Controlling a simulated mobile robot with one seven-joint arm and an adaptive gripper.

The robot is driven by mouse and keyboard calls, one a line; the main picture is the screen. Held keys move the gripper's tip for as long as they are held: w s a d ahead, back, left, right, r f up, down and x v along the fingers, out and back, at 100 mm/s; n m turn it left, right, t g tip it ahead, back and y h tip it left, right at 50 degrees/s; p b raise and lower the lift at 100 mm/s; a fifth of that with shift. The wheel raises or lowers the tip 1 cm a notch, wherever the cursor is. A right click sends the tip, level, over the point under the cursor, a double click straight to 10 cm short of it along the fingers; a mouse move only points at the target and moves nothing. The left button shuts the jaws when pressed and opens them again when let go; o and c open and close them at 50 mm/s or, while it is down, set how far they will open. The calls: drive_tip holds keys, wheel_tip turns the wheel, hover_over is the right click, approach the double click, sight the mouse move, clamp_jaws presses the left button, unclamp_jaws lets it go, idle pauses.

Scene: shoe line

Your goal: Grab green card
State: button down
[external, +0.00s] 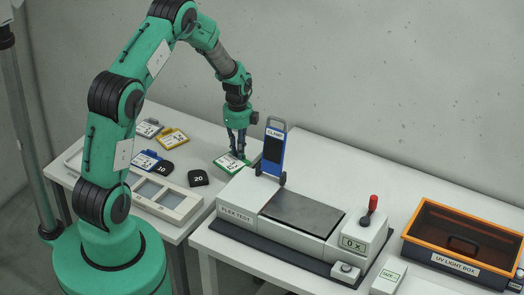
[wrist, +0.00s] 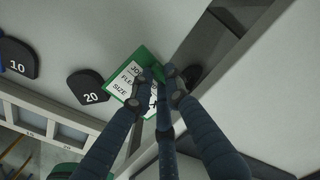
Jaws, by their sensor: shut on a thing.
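The green card (external: 226,164) has a white printed label. It is near the right edge of the left table, beside the flex test machine, and it also shows in the wrist view (wrist: 123,83). My gripper (external: 239,152) points down at the card's right part, and its fingers (wrist: 163,92) are shut on the card. The fingers cover part of the label in the wrist view. I cannot tell whether the card is lifted off the table.
Black tags marked 20 (external: 198,178) and 10 (external: 163,168) lie left of the card, with blue (external: 145,160) and yellow (external: 173,137) cards beyond. The flex test machine (external: 236,212) with its blue clamp (external: 274,146) stands right. An orange-rimmed UV light box (external: 462,264) is farther right.

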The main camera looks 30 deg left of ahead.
wheel_tip(320, 180, up, 5)
idle(0.3)
